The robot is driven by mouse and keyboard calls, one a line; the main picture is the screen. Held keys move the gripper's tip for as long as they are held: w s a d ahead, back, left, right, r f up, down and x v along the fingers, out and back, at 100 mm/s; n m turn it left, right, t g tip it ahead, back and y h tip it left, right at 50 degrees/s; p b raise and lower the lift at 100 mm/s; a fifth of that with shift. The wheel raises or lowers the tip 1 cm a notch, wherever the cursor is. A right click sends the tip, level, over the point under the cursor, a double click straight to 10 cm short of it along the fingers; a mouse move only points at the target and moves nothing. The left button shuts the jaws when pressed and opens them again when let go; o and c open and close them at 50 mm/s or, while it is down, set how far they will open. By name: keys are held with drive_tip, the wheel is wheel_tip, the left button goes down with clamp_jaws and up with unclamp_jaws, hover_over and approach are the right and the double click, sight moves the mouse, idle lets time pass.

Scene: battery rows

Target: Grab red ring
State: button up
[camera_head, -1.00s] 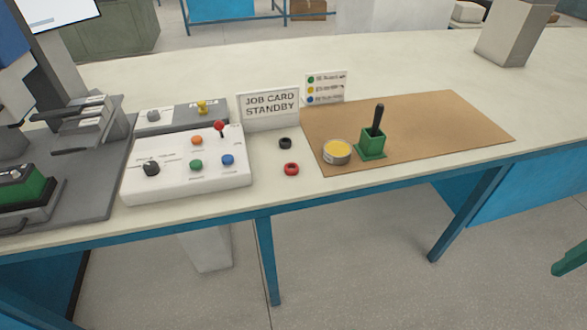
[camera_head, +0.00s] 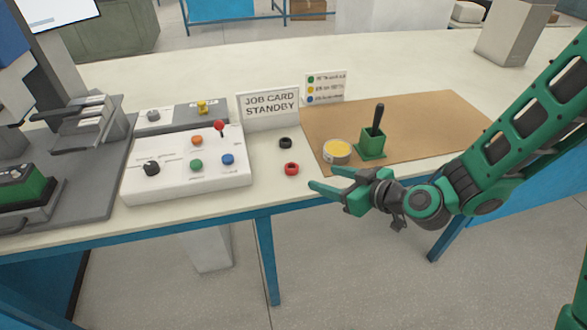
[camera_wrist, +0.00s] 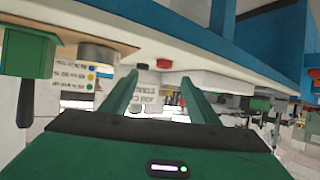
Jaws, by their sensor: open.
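The red ring (camera_head: 291,169) lies on the pale bench top, in front of a black ring (camera_head: 285,143) and right of the white control box. My gripper (camera_head: 320,182) is open and empty, just right of and nearer than the red ring, at the bench's front edge; its fingers point left. In the wrist view, which looks upside down, the red ring (camera_wrist: 164,64) shows beyond and between the two green fingers (camera_wrist: 160,88). Nothing is between the fingers.
The white control box (camera_head: 187,186) with coloured knobs stands to the left. A yellow-topped tin (camera_head: 337,151) and a green holder (camera_head: 371,144) with a black handle stand on a brown mat (camera_head: 440,125). The job card sign (camera_head: 269,108) stands behind the rings.

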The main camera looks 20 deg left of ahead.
sight(288, 166)
drive_tip(key=x, duration=0.8)
drive_tip(key=a+r+x, duration=0.1)
drive_tip(key=x, duration=0.2)
drive_tip(key=shift+s+a+f, duration=0.2)
drive_tip(key=shift+a+f, duration=0.05)
drive_tip(key=shift+a, duration=0.05)
drive_tip(key=c, duration=1.1)
